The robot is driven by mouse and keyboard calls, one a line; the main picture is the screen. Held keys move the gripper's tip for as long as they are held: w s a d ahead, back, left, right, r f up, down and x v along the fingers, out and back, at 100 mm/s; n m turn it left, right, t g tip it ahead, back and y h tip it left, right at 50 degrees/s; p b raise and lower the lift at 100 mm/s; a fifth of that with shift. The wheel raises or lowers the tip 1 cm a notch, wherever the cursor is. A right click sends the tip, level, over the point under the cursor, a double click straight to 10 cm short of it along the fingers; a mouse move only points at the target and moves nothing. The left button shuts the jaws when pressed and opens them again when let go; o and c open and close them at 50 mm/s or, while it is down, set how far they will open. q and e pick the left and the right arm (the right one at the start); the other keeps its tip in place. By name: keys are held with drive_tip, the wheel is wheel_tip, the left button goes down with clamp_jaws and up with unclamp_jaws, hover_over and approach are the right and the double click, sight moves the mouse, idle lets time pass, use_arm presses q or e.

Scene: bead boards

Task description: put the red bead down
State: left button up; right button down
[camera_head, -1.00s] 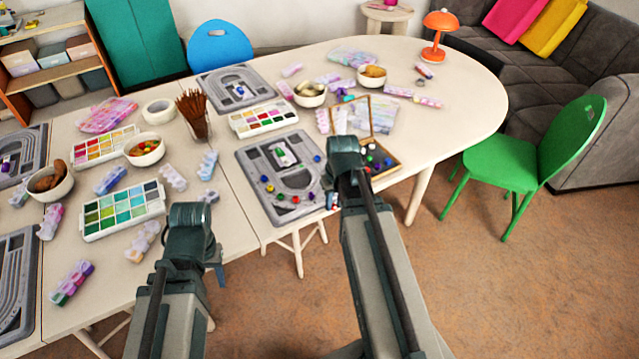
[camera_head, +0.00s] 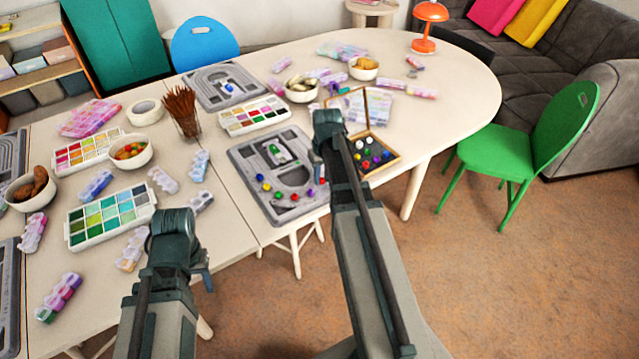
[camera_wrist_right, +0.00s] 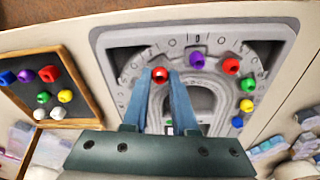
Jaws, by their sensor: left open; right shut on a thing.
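The red bead (camera_wrist_right: 159,74) is between the fingertips of my right gripper (camera_wrist_right: 157,80), which is shut on it. In the right wrist view it lies over the grey bead board (camera_wrist_right: 112,62), at the left part of the curved groove. I cannot tell whether it touches the board. My left gripper (camera_head: 204,278) is open and empty at the table's front edge, apart from the board.
On the board a purple bead (camera_wrist_right: 197,60), another red bead (camera_wrist_right: 231,66), a yellow (camera_wrist_right: 248,84), a green (camera_wrist_right: 246,105) and a blue bead (camera_wrist_right: 237,121) sit along the curve. An open wooden box (camera_head: 396,160) with loose beads stands close on the right.

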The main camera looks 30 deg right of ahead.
sight(324, 191)
drive_tip(key=shift+f, duration=0.65)
use_arm(q)
drive_tip(key=shift+a+f, duration=0.15)
drive_tip(key=shift+f, duration=0.35)
use_arm(e)
drive_tip(key=shift+r, duration=0.15)
use_arm(q)
drive_tip(key=shift+f, duration=0.1)
use_arm(e)
drive_tip(key=shift+f+b, duration=0.25)
drive_tip(key=shift+b, duration=0.1)
drive_tip(key=c, duration=0.7)
unclamp_jaws()
use_arm(q)
drive_tip(key=shift+f, duration=0.15)
use_arm(e)
drive_tip(key=shift+r, duration=0.1)
use_arm(q)
wheel_tip(324, 191, up, 12)
drive_tip(key=p, duration=1.2)
drive_tip(key=shift+r, duration=0.2)
use_arm(e)
wheel_tip(324, 191, up, 12)
drive_tip(key=s, duration=0.1)
drive_tip(key=shift+s+r, duration=0.15)
drive_tip(key=shift+s, duration=0.1)
